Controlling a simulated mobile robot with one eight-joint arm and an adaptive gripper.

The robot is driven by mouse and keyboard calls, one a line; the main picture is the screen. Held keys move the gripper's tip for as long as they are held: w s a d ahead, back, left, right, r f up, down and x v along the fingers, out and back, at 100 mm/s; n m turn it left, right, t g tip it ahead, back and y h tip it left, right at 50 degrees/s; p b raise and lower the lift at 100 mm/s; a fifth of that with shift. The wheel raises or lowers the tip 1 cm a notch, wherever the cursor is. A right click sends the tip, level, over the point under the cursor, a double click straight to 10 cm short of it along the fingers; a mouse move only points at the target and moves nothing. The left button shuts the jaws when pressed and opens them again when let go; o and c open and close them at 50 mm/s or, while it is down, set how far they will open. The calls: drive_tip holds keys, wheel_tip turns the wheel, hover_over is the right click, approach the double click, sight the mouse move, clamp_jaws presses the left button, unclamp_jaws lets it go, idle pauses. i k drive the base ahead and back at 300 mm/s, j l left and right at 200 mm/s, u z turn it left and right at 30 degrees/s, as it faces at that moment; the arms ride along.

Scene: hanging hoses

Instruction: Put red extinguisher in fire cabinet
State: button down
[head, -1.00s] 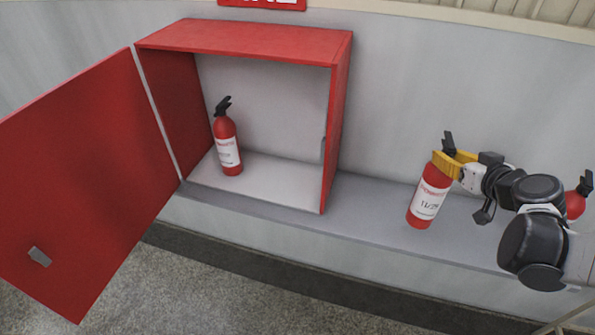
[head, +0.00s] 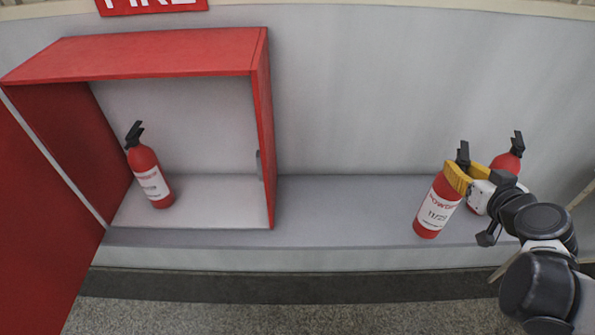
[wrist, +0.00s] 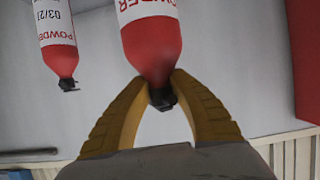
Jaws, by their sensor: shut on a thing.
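My gripper (head: 459,178) has yellow fingers shut around the neck of a red extinguisher (head: 436,212) with a white label. This extinguisher is upright with a slight tilt at the ledge's right; I cannot tell whether its base touches the ledge. In the wrist view the held extinguisher (wrist: 152,45) sits between the yellow fingers (wrist: 160,95). The open red fire cabinet (head: 262,130) stands at the left. Another red extinguisher (head: 149,178) stands inside it, toward its left side.
A further red extinguisher (head: 508,162) stands behind my gripper, partly hidden. The cabinet door (head: 35,220) is swung open at the far left. The grey ledge (head: 340,210) between the cabinet and the held extinguisher is clear. A red FIRE sign (head: 150,5) is above.

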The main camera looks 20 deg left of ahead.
sight(205, 198)
drive_tip(key=j+z, duration=0.1)
drive_tip(key=z, duration=0.3)
drive_tip(key=k+j+z, duration=0.1)
drive_tip(key=z, duration=0.35)
drive_tip(key=j+z, duration=0.1)
drive_tip(key=z, duration=0.3)
drive_tip(key=k+j+z, duration=0.15)
drive_tip(key=k, duration=0.35)
drive_tip(key=k+u, duration=0.1)
drive_tip(key=u, duration=0.25)
drive_tip(key=k+j+u, duration=0.1)
drive_tip(key=u, duration=0.2)
drive_tip(key=k+j+u, duration=0.1)
drive_tip(key=u, duration=0.25)
drive_tip(key=j+u, duration=0.1)
drive_tip(key=u, duration=0.4)
drive_tip(key=k+j+u, duration=0.1)
drive_tip(key=u, duration=0.35)
drive_tip(key=j+u, duration=0.2)
drive_tip(key=u, duration=0.3)
drive_tip(key=j+u, duration=0.1)
drive_tip(key=u, duration=0.4)
drive_tip(key=i+u, duration=0.1)
drive_tip(key=i, duration=0.35)
